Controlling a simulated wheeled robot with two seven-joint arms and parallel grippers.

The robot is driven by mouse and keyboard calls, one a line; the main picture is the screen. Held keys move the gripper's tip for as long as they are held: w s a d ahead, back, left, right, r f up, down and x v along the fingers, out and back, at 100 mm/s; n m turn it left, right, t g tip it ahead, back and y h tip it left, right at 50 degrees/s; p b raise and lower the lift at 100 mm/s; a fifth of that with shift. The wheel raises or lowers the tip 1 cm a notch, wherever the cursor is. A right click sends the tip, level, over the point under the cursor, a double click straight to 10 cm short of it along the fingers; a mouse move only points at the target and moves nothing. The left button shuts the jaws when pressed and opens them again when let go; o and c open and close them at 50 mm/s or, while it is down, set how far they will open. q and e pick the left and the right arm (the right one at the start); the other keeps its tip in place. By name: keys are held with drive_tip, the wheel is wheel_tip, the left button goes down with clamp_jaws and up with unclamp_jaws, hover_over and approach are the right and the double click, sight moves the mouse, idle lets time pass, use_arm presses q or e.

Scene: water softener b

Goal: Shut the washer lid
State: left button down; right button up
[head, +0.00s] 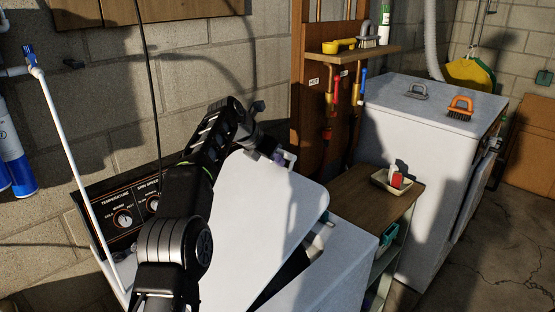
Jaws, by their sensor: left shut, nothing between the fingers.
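The white washer lid (265,205) is partly raised and tilted. A dark gap (290,272) shows between its right edge and the white washer body (338,270). The washer's black control panel (122,212) with dials stands behind it at the left. My left arm reaches up across the lid's left part and bends over toward its far edge. My left gripper (277,156) is shut and empty by the lid's far corner; whether it touches the lid cannot be told. My right gripper is not in view.
A wooden shelf unit (370,198) with a small tray (391,180) stands right of the washer. Beyond it is a white appliance (410,150) with brushes on top. A white pipe (72,165) and hanging black cable are at left. Floor at right is clear.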

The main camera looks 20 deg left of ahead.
sight(278, 169)
use_arm(q)
drive_tip(key=shift+w+d+f, duration=0.15)
drive_tip(key=shift+w+f, duration=0.1)
drive_tip(key=shift+f, duration=0.45)
drive_tip(key=shift+w+d+f, duration=0.1)
drive_tip(key=shift+w+f, duration=0.1)
drive_tip(key=shift+f, duration=0.5)
drive_tip(key=shift+w+d+f+p, duration=0.15)
drive_tip(key=shift+w+f, duration=0.1)
drive_tip(key=shift+f, duration=0.4)
drive_tip(key=shift+w+d+f+p, duration=0.15)
drive_tip(key=shift+w+f, duration=0.1)
drive_tip(key=shift+f, duration=0.4)
wheel_tip(278, 169, down, 7)
drive_tip(key=w+d+p, duration=0.1)
drive_tip(key=w+p, duration=0.1)
drive_tip(key=p, duration=0.1)
drive_tip(key=shift+w+d+f, duration=0.15)
drive_tip(key=shift+w, duration=0.25)
drive_tip(key=shift+f, duration=0.1)
